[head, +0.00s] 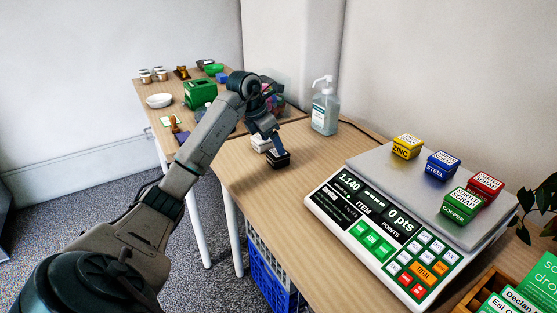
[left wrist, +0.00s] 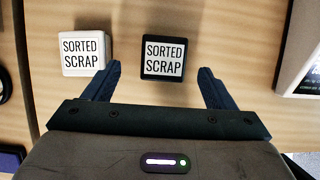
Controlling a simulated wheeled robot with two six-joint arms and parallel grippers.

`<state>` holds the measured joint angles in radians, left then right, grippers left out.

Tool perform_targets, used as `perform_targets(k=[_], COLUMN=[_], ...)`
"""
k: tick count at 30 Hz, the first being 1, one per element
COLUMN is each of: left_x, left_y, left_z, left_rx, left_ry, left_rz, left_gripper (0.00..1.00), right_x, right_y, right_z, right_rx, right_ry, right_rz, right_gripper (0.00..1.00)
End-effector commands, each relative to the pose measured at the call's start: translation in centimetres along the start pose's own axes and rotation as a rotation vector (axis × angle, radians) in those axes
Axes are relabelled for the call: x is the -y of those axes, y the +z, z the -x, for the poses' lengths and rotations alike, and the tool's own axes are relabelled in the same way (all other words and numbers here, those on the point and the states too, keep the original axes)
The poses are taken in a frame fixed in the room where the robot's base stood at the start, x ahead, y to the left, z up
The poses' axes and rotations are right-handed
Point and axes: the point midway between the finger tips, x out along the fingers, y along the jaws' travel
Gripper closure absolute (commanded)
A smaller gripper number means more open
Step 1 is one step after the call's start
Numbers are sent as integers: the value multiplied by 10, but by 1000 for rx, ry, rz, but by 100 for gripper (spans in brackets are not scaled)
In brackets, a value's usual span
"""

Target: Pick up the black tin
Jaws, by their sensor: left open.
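The black tin (head: 278,160) stands on the wooden table to the left of the scale, with a white "SORTED SCRAP" label on its lid. In the left wrist view the black tin (left wrist: 163,57) lies ahead of the fingertips, between their lines. My left gripper (head: 268,140) is above and beside the tin in the head view. In the left wrist view my left gripper (left wrist: 162,72) is open and empty, with one finger on each side of the gap. A white tin (left wrist: 87,52) stands left of the black one, close to the left finger. My right gripper does not show.
The white tin (head: 261,144) is just behind the black one. A scale (head: 356,205) with yellow, blue, red and green tins stands at right. A sanitizer bottle (head: 325,106) is at the back. A second table (head: 150,88) holds several items. Bare wood lies in front of the black tin.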

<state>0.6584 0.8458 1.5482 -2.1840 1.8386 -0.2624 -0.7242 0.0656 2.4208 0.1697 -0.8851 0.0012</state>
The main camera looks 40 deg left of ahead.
Motion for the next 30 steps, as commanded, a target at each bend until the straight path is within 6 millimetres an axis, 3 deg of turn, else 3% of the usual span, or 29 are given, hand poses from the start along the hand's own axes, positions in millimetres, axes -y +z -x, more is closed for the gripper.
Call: perform_targets(k=[5,13,21,30], left_x=[2,5,5,5], left_y=[0,-1,-1,-1], left_z=[-14,-53,-58,-58], left_rx=[0,-1,1,1], left_ry=[-1,-2,1,1], left_rz=[0,0,-1,-1], left_gripper=[22,22,22,79], right_x=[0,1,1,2], right_y=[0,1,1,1], right_z=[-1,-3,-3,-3], right_rx=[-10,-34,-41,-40], right_ry=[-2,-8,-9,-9], right_rz=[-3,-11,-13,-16], right_gripper=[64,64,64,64])
